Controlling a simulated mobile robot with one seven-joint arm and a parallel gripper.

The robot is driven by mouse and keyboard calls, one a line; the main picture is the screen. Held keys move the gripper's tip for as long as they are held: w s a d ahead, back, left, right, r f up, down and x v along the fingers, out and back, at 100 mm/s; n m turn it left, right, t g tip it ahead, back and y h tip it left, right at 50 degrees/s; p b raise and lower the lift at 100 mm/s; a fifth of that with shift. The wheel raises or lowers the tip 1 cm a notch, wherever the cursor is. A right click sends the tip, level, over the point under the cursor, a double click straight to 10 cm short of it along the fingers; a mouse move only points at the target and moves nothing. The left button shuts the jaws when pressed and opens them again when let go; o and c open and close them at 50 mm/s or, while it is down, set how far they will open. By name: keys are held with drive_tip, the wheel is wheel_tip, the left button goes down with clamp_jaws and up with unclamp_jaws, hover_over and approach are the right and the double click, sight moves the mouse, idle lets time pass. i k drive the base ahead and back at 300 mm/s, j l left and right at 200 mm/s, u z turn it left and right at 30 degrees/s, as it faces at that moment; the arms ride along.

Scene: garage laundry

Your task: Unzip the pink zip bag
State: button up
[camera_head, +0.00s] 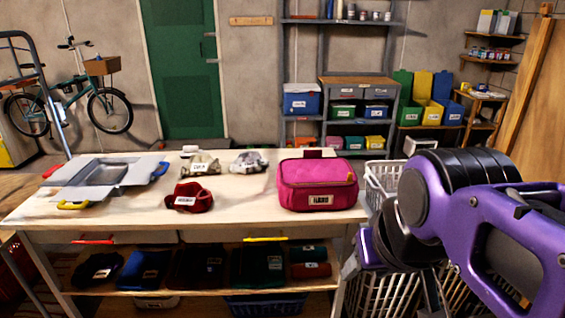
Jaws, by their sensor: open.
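The pink zip bag (317,186) stands upright on the right part of the white-topped table (240,215). It is boxy, with a white label on its front and a zip line running around just under its top. The lid looks closed. A small dark red piece shows behind its top edge; I cannot tell whether it belongs to the bag. My purple and black arm fills the right side of the picture, to the right of the bag and apart from it. I cannot make out my gripper's fingertips, and nothing touches the bag.
A red pouch (189,197), a beige cloth item (201,164), a grey item (248,162) and a grey tray (104,176) share the tabletop. The table's middle front is clear. White baskets (383,178) stand at its right; folded dark clothes lie on the lower shelf (200,284).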

sight(348, 179)
drive_tip(key=i+j+z, duration=0.25)
drive_tip(key=j, duration=0.7)
drive_tip(key=j+z, duration=0.25)
drive_tip(key=j, duration=0.7)
drive_tip(key=j+z, duration=0.25)
drive_tip(key=j, duration=0.75)
drive_tip(key=k+j+z, duration=0.25)
drive_tip(key=j, duration=0.7)
drive_tip(key=i+j, duration=0.05)
